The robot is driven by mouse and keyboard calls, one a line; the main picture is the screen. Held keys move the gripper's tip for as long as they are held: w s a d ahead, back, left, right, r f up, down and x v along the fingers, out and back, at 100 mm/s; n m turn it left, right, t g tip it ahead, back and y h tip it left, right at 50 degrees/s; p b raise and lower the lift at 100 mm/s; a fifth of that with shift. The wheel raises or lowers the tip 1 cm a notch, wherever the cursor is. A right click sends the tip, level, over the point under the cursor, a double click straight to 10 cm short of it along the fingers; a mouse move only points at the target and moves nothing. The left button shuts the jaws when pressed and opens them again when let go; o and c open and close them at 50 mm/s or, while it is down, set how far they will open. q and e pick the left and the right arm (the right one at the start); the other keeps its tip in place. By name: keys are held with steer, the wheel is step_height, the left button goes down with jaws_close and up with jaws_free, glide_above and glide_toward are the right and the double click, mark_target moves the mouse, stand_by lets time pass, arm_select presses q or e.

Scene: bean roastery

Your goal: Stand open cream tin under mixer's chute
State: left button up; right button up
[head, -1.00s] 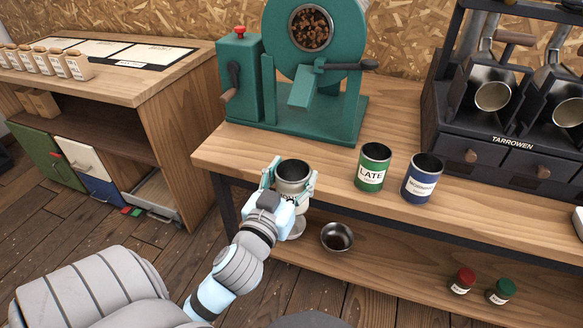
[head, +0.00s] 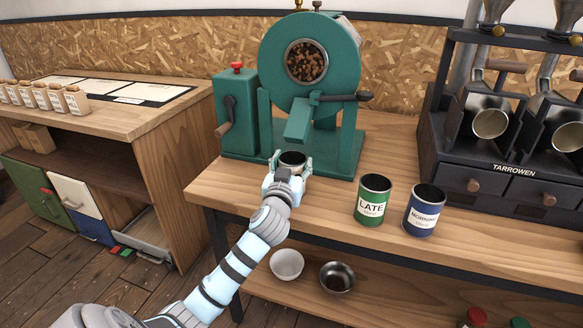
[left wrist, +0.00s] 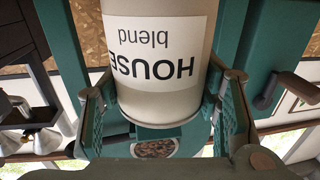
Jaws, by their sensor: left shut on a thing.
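The cream tin (head: 292,157), open at the top, is upright in my left gripper (head: 289,169) in the head view. It is just below and slightly in front of the mouth of the green mixer's chute (head: 297,124). I cannot tell whether its bottom touches the mixer's base or the bench. In the left wrist view the tin (left wrist: 158,90) appears upside down with a "HOUSE blend" label, one finger on each side. The fingers and arm hide its lower part in the head view. My right gripper is not in view.
A green "LATE" tin (head: 373,202) and a blue "MORNING" tin (head: 422,211) stand right of the held tin on the bench (head: 330,207). The black Tarrowen machine (head: 480,160) stands farther right. Two bowls sit on the lower shelf, one white (head: 287,264), one metal (head: 338,277).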

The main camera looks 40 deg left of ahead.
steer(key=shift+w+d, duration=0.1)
arm_select(q)
steer(key=o, duration=1.2)
steer(key=shift+c, duration=0.2)
steer(key=shift+s+d+r, duration=0.1)
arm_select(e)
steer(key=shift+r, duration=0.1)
arm_select(q)
steer(key=p+v, duration=0.2)
steer(key=v, duration=1)
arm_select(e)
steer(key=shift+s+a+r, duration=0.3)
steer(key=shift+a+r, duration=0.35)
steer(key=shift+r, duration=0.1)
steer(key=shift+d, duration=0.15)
